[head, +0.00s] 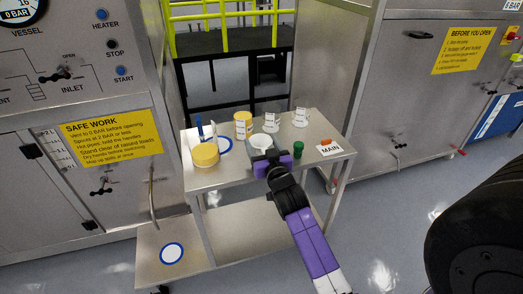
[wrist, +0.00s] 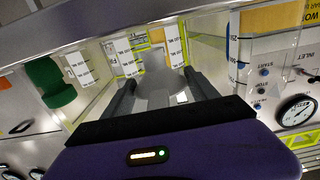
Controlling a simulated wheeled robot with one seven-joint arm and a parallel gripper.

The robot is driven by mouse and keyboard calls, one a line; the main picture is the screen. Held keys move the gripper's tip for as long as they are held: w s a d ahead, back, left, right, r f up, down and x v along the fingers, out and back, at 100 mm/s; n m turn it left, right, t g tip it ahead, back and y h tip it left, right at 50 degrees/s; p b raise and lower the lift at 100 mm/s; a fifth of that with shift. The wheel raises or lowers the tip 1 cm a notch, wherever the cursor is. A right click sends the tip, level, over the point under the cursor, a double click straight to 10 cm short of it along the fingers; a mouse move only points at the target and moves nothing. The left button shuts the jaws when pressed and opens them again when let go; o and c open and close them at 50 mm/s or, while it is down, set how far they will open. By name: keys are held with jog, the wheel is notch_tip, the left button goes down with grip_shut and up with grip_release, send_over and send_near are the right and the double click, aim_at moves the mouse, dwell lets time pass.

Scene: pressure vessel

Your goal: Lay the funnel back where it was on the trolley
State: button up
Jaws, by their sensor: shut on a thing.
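The pale grey funnel (head: 262,141) is held in my gripper (head: 265,154) over the middle of the steel trolley's top (head: 225,178). In the wrist view the funnel (wrist: 162,68) sits between the two dark fingers of my gripper (wrist: 160,88), which are shut on it. Whether the funnel touches the trolley top cannot be told. A blue-ringed white mark (head: 224,146) lies at the left of the top, partly hidden by a yellow-lidded tub.
Steel cabinets flank the trolley. A low step (head: 150,235) bears another blue ring.

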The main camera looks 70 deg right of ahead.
jog(key=shift+f, duration=1.1)
jog(key=shift+f+b, duration=0.2)
jog(key=shift+b, duration=0.1)
jog(key=o, duration=1.3)
jog(key=shift+o, duration=0.2)
jog(key=shift+r, duration=0.1)
